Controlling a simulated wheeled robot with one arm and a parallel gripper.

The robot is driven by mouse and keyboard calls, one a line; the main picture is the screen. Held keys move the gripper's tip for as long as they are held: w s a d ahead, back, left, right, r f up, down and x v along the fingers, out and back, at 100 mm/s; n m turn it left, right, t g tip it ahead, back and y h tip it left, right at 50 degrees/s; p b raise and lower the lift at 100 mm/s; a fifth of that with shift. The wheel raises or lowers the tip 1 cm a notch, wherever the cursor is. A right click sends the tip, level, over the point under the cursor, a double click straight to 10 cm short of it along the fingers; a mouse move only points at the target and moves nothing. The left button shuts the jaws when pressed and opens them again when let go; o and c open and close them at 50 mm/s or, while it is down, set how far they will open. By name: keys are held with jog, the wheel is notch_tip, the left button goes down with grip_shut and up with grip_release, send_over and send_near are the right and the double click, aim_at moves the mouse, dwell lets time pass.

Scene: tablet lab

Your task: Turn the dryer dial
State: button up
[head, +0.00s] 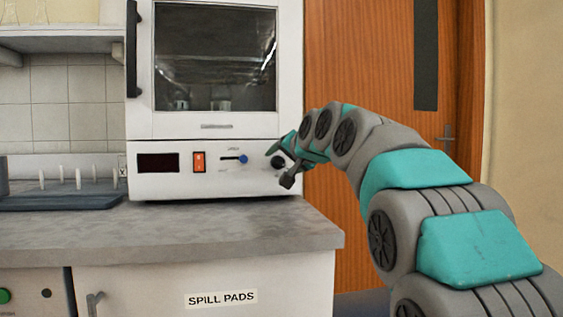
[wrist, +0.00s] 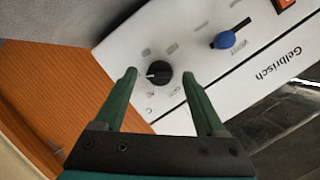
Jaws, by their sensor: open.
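The dryer (head: 215,120) is a white cabinet with a glass door, standing on the grey counter. Its black round dial (head: 278,162) sits at the right end of the front panel. In the wrist view the dial (wrist: 159,73) has a white pointer line and printed marks around it. My gripper (head: 280,166) is at the panel's right end in the head view. In the wrist view my gripper (wrist: 160,76) is open, with one green finger on each side of the dial. I cannot tell whether either finger touches it.
A blue-knobbed slider (head: 243,159), an orange-red switch (head: 199,162) and a dark display (head: 158,162) lie left of the dial. A dark rack tray (head: 60,200) stands on the counter (head: 200,228) at left. A wooden door (head: 340,110) is at right.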

jog(key=shift+w+a, duration=0.2)
jog(key=shift+w, duration=0.15)
grip_shut()
dwell(0.4)
